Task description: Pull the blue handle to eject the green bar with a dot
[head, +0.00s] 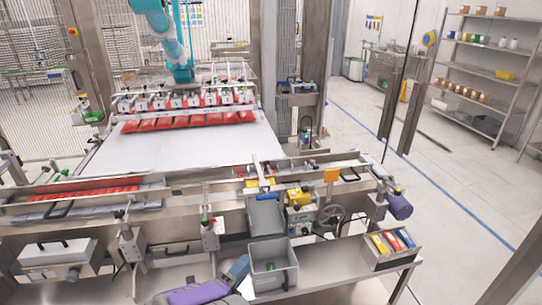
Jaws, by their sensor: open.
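The blue handle (268,197) is a short horizontal bar at the centre front of the machine, just below the conveyor rail. A grey chute (266,213) hangs directly beneath it. My gripper (241,264), at the end of my purple and blue arm, is low at the bottom centre, below and left of the handle and apart from it. Its jaws are open, with nothing visible in them. A grey open bin (258,279) stands just right of it. I cannot make out a green bar with a dot.
A tray of yellow, red and blue packs (388,242) sits on the right of the steel bench (340,262). A handwheel (330,217) and a purple motor (399,206) stick out nearby. A teal picker arm (181,45) stands at the back. The right floor is clear.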

